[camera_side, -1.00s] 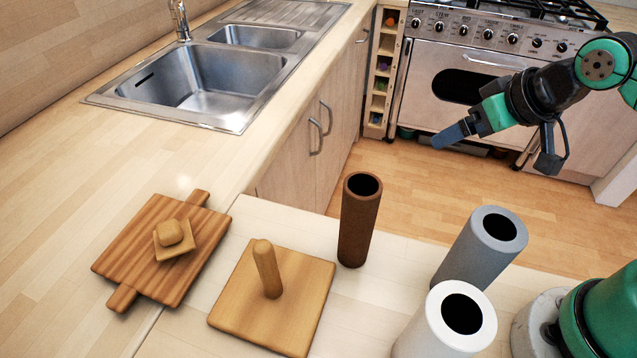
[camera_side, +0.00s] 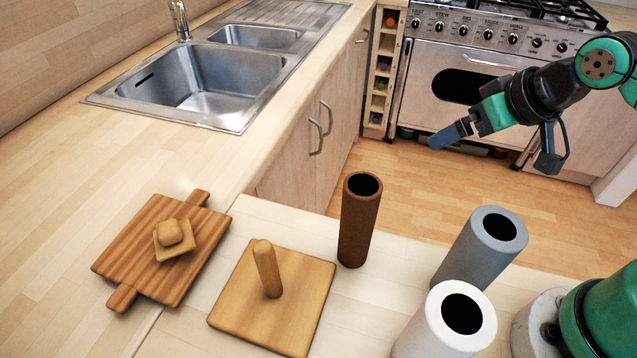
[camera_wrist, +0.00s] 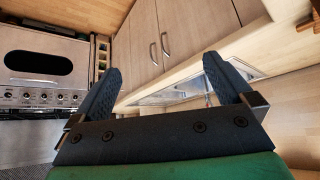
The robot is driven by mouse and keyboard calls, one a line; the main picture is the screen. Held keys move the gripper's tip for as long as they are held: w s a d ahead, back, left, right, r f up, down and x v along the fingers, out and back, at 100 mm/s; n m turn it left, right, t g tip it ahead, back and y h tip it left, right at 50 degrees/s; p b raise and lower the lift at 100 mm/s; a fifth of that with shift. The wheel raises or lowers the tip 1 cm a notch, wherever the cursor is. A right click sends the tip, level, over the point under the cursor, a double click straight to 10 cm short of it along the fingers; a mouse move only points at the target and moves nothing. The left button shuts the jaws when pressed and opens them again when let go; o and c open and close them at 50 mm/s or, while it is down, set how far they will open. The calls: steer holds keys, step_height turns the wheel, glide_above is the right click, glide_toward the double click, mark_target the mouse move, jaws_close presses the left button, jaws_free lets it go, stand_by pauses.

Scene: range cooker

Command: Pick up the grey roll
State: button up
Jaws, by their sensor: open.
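The grey roll (camera_side: 476,252) stands upright on the counter at the right in the side view, a hollow tube with a dark opening. My gripper (camera_side: 436,144) is in the air over the floor, above and beyond the roll, well apart from it. In the wrist view my gripper (camera_wrist: 165,85) shows two dark fingers spread wide with nothing between them. The grey roll is not visible in the wrist view.
A white roll (camera_side: 432,335) stands just in front of the grey one. A brown tube (camera_side: 358,225) stands to its left. A wooden base with a peg (camera_side: 230,310) and a cutting board (camera_side: 120,262) lie further left. A sink (camera_side: 190,95) is behind.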

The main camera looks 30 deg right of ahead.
step_height(320, 180, up, 5)
steer(key=n+g, duration=0.1)
steer(key=g, duration=0.6)
glide_toward(485, 247)
step_height(485, 247, down, 2)
steer(key=d, duration=0.3)
steer(key=shift+w+a+f, duration=0.1)
steer(key=shift+w+f, duration=0.05)
steer(key=shift+f, duration=1.7)
steer(key=shift+w+f, duration=0.15)
steer(key=shift+f, duration=1.75)
steer(key=shift+w+a+f, duration=0.1)
steer(key=shift+w+f, duration=0.1)
steer(key=shift+f, duration=1.65)
steer(key=c, duration=1.4)
